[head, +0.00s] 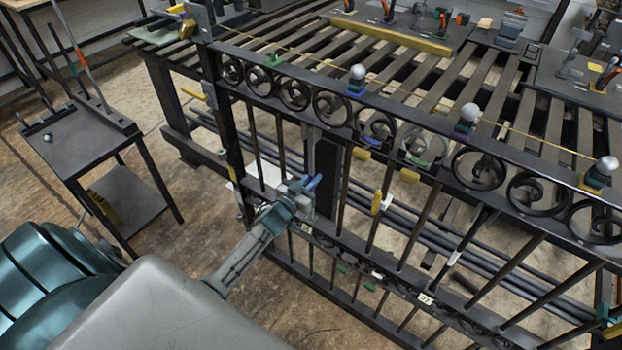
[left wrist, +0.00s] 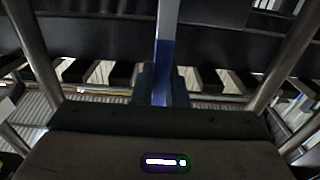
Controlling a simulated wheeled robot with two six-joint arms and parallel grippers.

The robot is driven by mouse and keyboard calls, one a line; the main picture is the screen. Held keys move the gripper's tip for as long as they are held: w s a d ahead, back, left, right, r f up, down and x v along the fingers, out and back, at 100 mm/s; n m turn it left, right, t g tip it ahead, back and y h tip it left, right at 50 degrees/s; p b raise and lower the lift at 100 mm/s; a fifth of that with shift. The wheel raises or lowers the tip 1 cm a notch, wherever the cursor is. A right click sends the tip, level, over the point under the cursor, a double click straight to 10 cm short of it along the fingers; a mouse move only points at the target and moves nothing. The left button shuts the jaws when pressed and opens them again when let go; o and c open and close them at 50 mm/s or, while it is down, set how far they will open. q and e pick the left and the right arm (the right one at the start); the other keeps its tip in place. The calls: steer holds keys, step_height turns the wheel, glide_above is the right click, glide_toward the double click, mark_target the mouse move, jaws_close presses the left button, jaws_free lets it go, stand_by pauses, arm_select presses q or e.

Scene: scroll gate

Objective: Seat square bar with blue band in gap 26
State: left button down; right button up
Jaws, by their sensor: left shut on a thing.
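My left gripper (head: 300,190) is at the near face of the dark scroll gate, left of its middle. It is shut on the square bar, whose blue band (head: 313,183) shows at the fingertips. In the left wrist view the bar (left wrist: 168,18) rises upright between the fingers (left wrist: 162,84), with its blue band (left wrist: 164,58) just above them. The bar's lower end is hidden by the gripper, and I cannot tell whether it touches the rails. The gate (head: 385,145) has upright bars between scroll-filled rails. A white tag on the lower rail (head: 425,299) seems to read 23; I cannot pick out gap 26.
A slatted bench (head: 440,85) lies behind the gate. Ball-topped clamps (head: 357,75) stand along the top rail. A small dark side table (head: 75,145) with leaning rods stands at the left. Yellow pieces (head: 380,203) hang among the bars.

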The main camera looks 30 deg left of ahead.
arm_select(q)
steer(key=shift+f, duration=0.1)
arm_select(e)
steer(key=shift+r, duration=0.15)
arm_select(q)
steer(key=c, duration=1.4)
jaws_free()
steer(key=shift+w, duration=0.15)
steer(key=shift+o, duration=0.2)
steer(key=shift+f, duration=0.1)
